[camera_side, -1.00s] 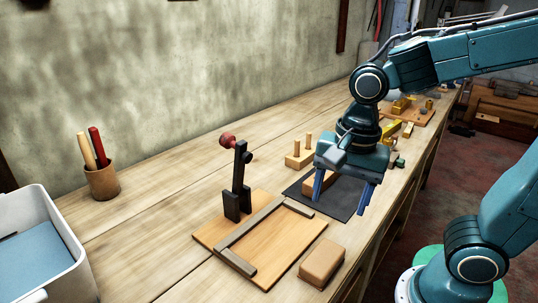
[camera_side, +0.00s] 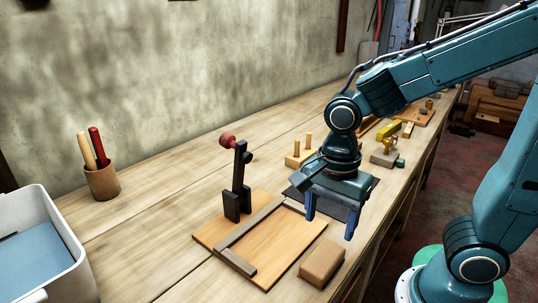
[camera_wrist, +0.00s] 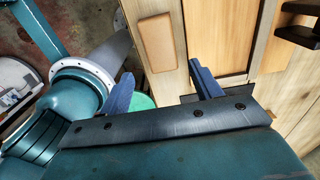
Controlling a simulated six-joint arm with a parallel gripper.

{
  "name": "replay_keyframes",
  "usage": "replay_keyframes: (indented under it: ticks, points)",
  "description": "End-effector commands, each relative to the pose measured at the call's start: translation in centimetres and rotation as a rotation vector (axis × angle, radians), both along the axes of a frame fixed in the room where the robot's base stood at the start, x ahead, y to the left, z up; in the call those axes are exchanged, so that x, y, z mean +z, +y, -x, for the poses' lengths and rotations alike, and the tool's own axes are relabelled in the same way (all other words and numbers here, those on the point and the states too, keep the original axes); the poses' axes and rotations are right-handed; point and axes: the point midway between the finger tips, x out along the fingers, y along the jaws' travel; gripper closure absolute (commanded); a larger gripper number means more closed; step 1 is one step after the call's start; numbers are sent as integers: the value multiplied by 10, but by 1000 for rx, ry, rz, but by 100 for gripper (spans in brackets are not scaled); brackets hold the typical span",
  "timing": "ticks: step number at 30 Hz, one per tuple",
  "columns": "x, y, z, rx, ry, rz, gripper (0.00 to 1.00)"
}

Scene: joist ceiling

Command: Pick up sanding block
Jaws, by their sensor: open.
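The sanding block (camera_side: 321,262) looks to be the brown, round-edged block lying flat near the front edge of the bench, just right of the wooden board. It also shows in the wrist view (camera_wrist: 156,42), at top centre, clear of the fingers. My gripper (camera_side: 329,228) is open and empty, with its blue fingers pointing down, above and behind the block in the side view. In the wrist view both fingers (camera_wrist: 165,86) show spread apart with nothing between them.
The wooden board (camera_side: 272,252) with a dark upright clamp (camera_side: 238,185) and red knob stands left of the block. A dark mat (camera_side: 296,197) lies partly hidden behind my gripper.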

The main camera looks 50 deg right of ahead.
Motion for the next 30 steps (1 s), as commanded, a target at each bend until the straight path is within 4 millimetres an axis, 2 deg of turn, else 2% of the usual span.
replay_keyframes:
  ticks: [6, 12, 25, 30]
  points:
    - [-30, 0, 1, 0, 5, 2, 36]
    - [-49, 0, 0, 1, 3, 1, 36]
    - [-57, 0, 0, 1, 1, 0, 36]
    - [-68, 1, 1, 1, 3, 1, 36]
